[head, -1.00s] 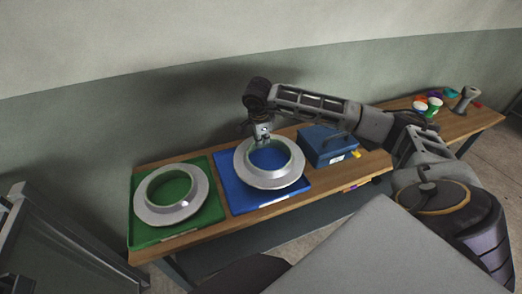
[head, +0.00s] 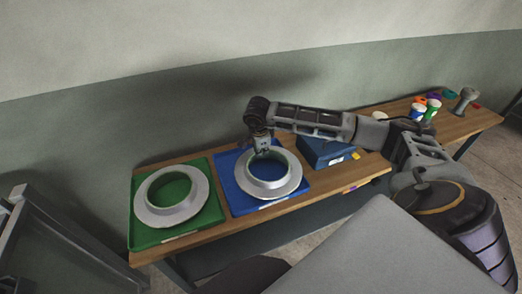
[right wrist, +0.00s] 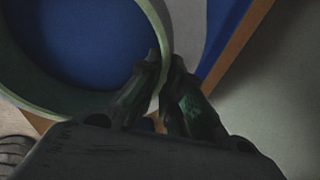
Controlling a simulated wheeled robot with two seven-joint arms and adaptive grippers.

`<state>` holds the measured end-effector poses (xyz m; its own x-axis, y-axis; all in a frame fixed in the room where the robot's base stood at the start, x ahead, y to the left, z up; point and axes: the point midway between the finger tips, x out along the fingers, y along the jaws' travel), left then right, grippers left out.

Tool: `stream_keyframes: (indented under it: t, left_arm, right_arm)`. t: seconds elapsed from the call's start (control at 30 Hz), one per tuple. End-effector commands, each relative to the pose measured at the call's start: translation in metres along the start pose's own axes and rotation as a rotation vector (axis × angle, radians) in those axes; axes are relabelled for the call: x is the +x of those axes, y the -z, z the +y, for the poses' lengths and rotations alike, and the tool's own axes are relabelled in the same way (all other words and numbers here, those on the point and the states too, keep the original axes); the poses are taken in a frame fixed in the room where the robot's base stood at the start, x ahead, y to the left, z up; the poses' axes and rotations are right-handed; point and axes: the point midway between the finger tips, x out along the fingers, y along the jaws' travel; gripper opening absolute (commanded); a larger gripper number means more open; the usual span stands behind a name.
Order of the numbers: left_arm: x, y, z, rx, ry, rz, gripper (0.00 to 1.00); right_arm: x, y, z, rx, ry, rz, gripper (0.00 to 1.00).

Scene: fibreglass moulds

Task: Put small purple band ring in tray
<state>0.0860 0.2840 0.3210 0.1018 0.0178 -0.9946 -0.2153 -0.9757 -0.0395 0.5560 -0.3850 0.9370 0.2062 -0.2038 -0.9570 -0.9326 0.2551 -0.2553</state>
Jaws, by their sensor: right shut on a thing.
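A grey flanged ring with a raised collar (head: 284,187) is over the blue tray (head: 231,200), flat, on it or very slightly above; I cannot tell which. My right gripper (head: 262,152) points down at the collar's far left side. In the right wrist view, my gripper (right wrist: 166,62) has its fingers on either side of the collar wall (right wrist: 158,22), shut on it. I see no purple band on this ring. A similar grey ring (head: 152,214) lies in the green tray (head: 141,240) at the left. My left gripper is not in view.
A blue box (head: 322,152) stands right of the blue tray, under my right forearm. Several small coloured items (head: 431,108) and a grey stand (head: 464,102) are at the bench's far right. A wall runs behind the wooden bench (head: 374,168).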

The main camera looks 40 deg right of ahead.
Motion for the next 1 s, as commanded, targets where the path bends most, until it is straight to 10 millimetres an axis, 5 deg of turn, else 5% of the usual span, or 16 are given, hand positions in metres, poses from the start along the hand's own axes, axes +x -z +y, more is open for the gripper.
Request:
stream_keyframes:
  t: [0.23, 0.3, 0.43, 1.0]
  left_arm:
    - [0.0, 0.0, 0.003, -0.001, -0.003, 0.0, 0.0]
    - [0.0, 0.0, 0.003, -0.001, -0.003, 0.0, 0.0]
    - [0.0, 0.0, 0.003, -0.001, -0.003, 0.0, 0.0]
    - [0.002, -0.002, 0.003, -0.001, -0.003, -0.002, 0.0]
  right_arm:
    - [0.002, 0.0, 0.001, -0.001, -0.001, 0.0, 0.0]
    - [0.002, 0.0, 0.002, -0.001, -0.002, 0.001, 0.15]
    - [0.002, 0.0, 0.001, -0.001, -0.002, 0.001, 0.3]
    - [-0.01, 0.0, 0.001, -0.001, 0.0, 0.0, 0.3]
